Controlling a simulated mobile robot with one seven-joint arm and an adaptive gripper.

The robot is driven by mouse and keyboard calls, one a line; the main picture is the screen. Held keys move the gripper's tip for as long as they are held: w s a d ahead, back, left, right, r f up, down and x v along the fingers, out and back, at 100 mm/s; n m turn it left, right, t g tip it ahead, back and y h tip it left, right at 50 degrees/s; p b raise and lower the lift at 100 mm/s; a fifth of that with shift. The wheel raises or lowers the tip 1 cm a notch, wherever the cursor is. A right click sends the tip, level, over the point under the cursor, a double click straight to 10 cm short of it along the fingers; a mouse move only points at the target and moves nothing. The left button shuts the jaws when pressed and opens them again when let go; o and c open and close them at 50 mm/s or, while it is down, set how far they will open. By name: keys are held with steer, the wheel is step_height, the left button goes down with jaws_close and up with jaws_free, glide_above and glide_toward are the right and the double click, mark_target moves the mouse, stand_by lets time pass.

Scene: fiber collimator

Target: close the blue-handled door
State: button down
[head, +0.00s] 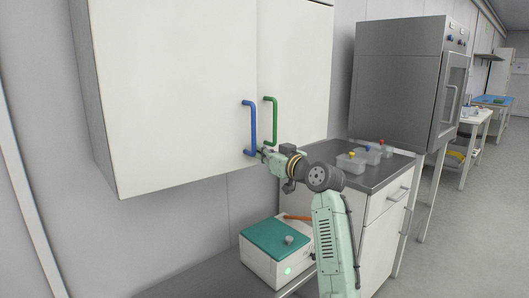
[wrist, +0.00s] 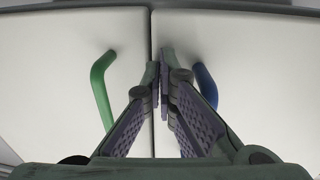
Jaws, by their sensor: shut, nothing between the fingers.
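The blue handle (head: 250,128) is a vertical bar on the wide white left door (head: 175,95) of a wall cabinet. In the wrist view the blue handle (wrist: 206,86) is on the right and partly hidden by a finger. The blue-handled door looks flush, or nearly so, with its neighbour, with a thin dark seam between them. My gripper (head: 263,152) is at the lower end of the blue handle, near the seam. In the wrist view my gripper (wrist: 160,60) is shut and empty, its fingertips between the two handles. Contact with the door cannot be told.
A green handle (head: 272,122) is on the right door (head: 300,60). Below stand a white box with a teal top (head: 275,240) and a steel counter (head: 335,185) with clear bins (head: 352,163). A steel oven-like unit (head: 400,80) is to the right. Floor is clear at right.

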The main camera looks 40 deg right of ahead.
mark_target(255, 164)
steer(key=w+y+p, duration=0.1)
steer(key=w+n+y+p, duration=0.1)
steer(key=w, duration=0.1)
steer(key=shift+d+r, duration=0.15)
steer(key=shift+d, duration=0.25)
steer(key=shift+w+a+n+y+p, duration=0.25)
steer(key=shift+w+n+y, duration=0.3)
steer(key=shift+y, duration=0.35)
steer(key=shift+n, duration=0.25)
